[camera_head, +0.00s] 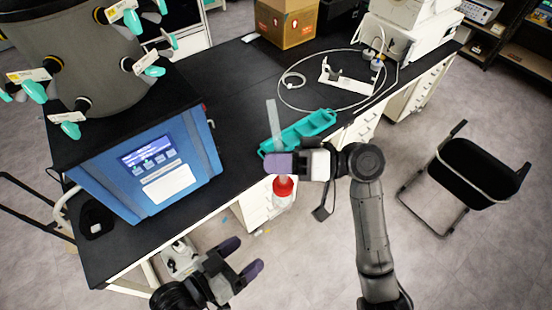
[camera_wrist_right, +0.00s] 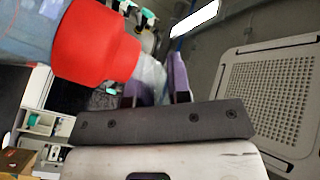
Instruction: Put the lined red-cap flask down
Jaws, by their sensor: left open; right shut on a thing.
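The red-cap flask shows its red cap (camera_head: 283,187) and part of its clear body (camera_head: 284,203) just under my right gripper (camera_head: 280,163) in the head view. My right gripper's purple fingers are shut on the clear piece above the cap. The flask appears held in front of the bench edge, over the drawers. In the right wrist view the red cap (camera_wrist_right: 95,45) is large, with the bluish glass body (camera_wrist_right: 28,25) to its left and the clear piece (camera_wrist_right: 151,78) running between the fingers. My left gripper (camera_head: 240,258) is open and empty, low in the head view.
A teal rack (camera_head: 318,123) lies on the black bench (camera_head: 235,95) behind my right gripper; a translucent strip (camera_head: 272,115) shows beside it. The blue freeze dryer (camera_head: 190,178) stands left. A white holder (camera_head: 350,82), looped tubing and a cardboard box (camera_head: 285,22) are further back.

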